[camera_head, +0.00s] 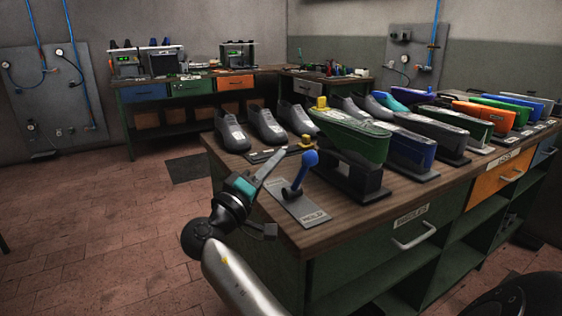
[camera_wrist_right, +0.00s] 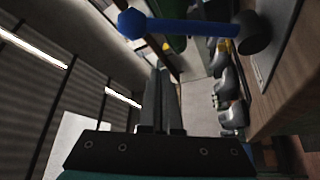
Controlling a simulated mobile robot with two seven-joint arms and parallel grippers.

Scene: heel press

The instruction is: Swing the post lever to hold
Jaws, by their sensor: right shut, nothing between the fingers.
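The post lever (camera_head: 309,158) has a blue ball knob and a blue stem. It stands on a grey plate (camera_head: 310,215) at the table's near left corner, tilted up and away from the lettering at the plate's near end, which looks like HOLD. In the wrist view the lever (camera_wrist_right: 185,27) crosses the top, ball to the left and dark pivot to the right. My right gripper (camera_head: 273,165) is shut and empty, just left of the knob and apart from it in the head view. It also shows in the wrist view (camera_wrist_right: 160,75). My left gripper is not in view.
A green shoe form (camera_head: 350,138) on a black stand is close right of the lever. Grey shoe lasts (camera_head: 268,127) stand behind, and several coloured forms fill the workbench (camera_head: 400,205) to the right. Open floor (camera_head: 100,230) lies left.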

